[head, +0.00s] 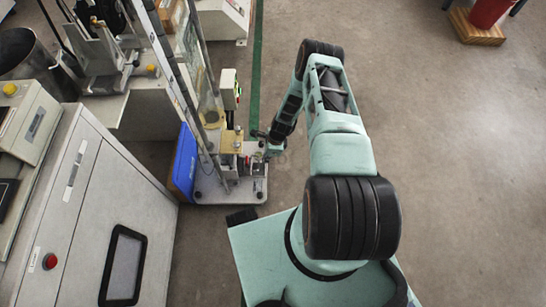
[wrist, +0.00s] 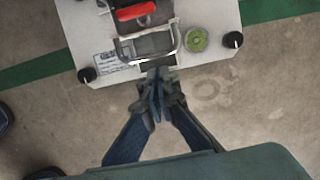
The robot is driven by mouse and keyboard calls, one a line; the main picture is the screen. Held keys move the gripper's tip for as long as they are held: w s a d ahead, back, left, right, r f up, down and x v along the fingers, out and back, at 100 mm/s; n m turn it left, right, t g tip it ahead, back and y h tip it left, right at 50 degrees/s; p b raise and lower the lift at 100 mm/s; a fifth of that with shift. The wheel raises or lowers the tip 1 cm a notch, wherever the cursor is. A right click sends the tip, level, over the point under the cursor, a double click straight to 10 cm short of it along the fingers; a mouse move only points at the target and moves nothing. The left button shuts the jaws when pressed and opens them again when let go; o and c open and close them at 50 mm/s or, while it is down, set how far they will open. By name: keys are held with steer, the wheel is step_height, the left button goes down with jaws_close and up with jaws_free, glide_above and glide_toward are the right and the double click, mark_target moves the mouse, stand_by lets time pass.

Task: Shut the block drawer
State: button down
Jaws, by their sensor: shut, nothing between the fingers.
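The test machine's base plate (head: 228,192) stands on the floor left of my gripper (head: 268,148) in the head view. In the wrist view the white plate (wrist: 215,58) fills the top. A metal-framed part (wrist: 150,45) sits at its near edge; it may be the block drawer, but I cannot tell for sure, nor how far out it is. A red-handled part (wrist: 134,11) lies just behind it. My gripper (wrist: 157,80) has its fingers together and empty, right at the near edge of the frame. I cannot tell whether they touch.
Black knobs (wrist: 232,40) sit at the plate's corners, and a green round level (wrist: 196,40) is right of the frame. A blue panel (head: 185,163) flanks the machine. A grey cabinet (head: 75,215) stands at left. The floor to the right is open.

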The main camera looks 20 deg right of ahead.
steer(key=shift+w+a+f, duration=0.1)
steer(key=shift+w+a, duration=0.05)
steer(key=shift+a, duration=0.3)
